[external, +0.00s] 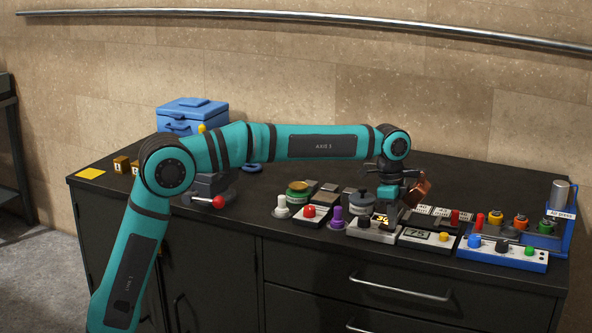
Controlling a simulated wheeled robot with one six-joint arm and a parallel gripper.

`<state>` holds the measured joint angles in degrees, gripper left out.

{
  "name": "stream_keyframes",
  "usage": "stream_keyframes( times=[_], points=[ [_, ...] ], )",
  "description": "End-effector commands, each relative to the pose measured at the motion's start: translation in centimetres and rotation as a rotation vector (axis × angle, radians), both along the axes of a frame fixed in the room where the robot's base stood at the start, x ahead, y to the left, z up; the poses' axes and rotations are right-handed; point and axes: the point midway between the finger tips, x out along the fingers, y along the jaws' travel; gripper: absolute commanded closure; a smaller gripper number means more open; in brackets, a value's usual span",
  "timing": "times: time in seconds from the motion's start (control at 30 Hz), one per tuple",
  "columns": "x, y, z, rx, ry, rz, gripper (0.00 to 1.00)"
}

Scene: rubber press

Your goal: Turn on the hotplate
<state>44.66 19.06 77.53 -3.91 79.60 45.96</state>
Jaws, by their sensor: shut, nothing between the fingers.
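My gripper (390,212) points down over the front right part of the black bench, with its fingers shut and nothing seen between them. Just below it is a low white-fronted unit (364,230) with a small lit display, partly hidden by the fingers. Right of it is another unit (410,240) with a display that seems to read 75 and a yellow button (443,237). I cannot tell for sure which one is the hotplate, or whether the fingertips touch the unit below.
A blue press panel (500,258) with several coloured knobs stands at the right. A red-buttoned unit (309,211), white knob (282,206) and purple knob (337,217) stand left of my gripper. A blue box (192,117) is at the back left.

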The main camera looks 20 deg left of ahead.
Motion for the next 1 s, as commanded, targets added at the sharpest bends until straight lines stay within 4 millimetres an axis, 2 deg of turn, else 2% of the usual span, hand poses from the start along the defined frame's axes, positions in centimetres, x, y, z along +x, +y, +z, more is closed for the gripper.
stream_keyframes(
  times=[0.47,0.8,1.0],
  points=[
    [0.0,1.6,0.0,0.006,0.004,0.001,1.00],
    [0.0,1.6,0.1,0.003,0.003,0.000,1.00],
    [0.1,1.8,1.5,0.001,0.001,0.000,1.00]
  ],
)
